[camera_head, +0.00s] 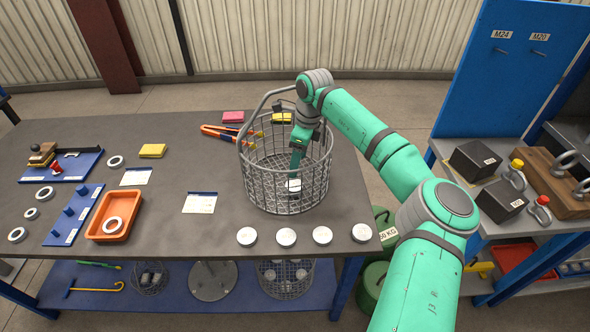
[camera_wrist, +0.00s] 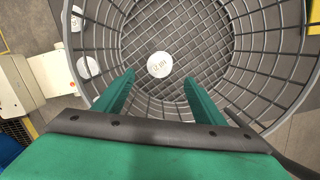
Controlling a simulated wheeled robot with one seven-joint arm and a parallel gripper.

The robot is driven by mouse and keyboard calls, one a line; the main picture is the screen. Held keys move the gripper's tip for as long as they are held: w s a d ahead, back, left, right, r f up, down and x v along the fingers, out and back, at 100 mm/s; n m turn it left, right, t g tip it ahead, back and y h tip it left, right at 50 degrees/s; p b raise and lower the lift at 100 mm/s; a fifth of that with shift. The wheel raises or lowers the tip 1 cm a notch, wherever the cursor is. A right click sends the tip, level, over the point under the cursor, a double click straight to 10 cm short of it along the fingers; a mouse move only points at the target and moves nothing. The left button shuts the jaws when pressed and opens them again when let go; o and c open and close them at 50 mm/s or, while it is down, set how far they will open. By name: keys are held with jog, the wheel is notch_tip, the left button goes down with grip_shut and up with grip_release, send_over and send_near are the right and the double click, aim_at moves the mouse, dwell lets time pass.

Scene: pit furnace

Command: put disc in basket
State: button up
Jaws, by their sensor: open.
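The wire basket (camera_head: 262,187) stands on the grey table with its hoop handle raised. My gripper (camera_head: 296,160) reaches down inside the basket from above. In the wrist view its two green fingers (camera_wrist: 155,95) are apart with nothing held between them. A white disc (camera_head: 293,185) lies inside the basket; in the wrist view the disc (camera_wrist: 160,64) rests on the mesh floor, beyond the fingertips. More white discs stand in a row along the table's front edge, such as one (camera_head: 246,236) at the left and one (camera_head: 361,232) at the right.
An orange tray (camera_head: 96,232) holding a ring, blue peg boards (camera_head: 72,222) and loose rings lie on the left. A second bench with dark blocks (camera_head: 475,160) stands right.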

notch_tip(320, 180, up, 7)
jog(key=shift+s+d+f, duration=0.15)
jog(key=shift+d, duration=0.15)
dwell(0.4)
